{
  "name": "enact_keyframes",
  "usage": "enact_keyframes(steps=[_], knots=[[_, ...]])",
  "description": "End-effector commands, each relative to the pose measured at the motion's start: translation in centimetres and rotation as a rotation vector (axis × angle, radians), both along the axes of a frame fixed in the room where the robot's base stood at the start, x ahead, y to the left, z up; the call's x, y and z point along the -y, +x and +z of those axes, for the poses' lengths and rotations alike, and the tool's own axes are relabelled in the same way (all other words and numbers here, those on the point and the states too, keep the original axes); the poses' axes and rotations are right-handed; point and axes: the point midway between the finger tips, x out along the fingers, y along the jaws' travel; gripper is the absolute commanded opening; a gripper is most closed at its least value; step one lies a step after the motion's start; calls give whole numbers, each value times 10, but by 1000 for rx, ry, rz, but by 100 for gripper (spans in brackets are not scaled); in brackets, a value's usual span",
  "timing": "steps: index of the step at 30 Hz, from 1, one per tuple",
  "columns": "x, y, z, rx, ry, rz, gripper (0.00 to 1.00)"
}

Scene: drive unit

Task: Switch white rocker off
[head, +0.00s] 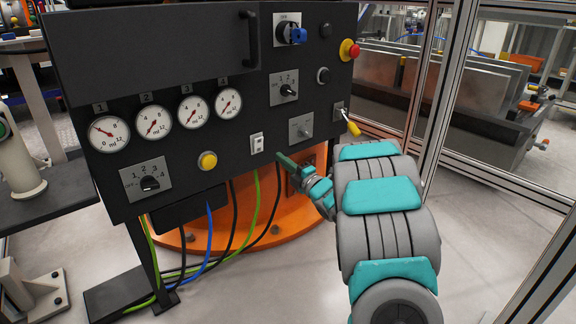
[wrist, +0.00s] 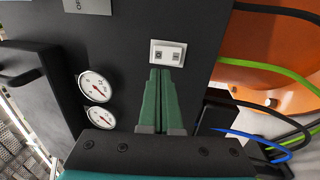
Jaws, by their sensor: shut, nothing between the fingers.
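The white rocker (head: 257,143) is a small white switch on the dark panel (head: 225,130), right of the yellow button and below the gauges. In the wrist view the white rocker (wrist: 167,53) lies sideways, just beyond the fingertips. My gripper (head: 281,157) has green fingers held together, with nothing between them. In the wrist view my gripper (wrist: 160,72) points at the rocker's near edge. A small gap seems to separate them, but I cannot tell whether they touch. Which way the rocker is tipped is too small to tell.
A yellow button (head: 207,160) and a black selector knob (head: 150,183) sit left of the rocker. A grey knob (head: 301,129) and a yellow-tipped lever (head: 352,127) sit to its right. Several cables (head: 209,235) hang below. An orange base (head: 240,212) stands behind.

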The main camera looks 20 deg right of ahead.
Motion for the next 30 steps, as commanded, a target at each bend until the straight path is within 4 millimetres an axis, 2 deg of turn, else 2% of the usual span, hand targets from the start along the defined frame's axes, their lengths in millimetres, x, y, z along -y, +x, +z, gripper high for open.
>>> enact_keyframes(steps=[6, 12, 18, 30], knots=[[-13, 42, 6, 3, 4, 3, 0], [-21, 70, 11, 3, 3, 1, 0], [-23, 83, 12, -1, 2, 0, 0], [-24, 84, 13, -3, 0, 0, 0]])
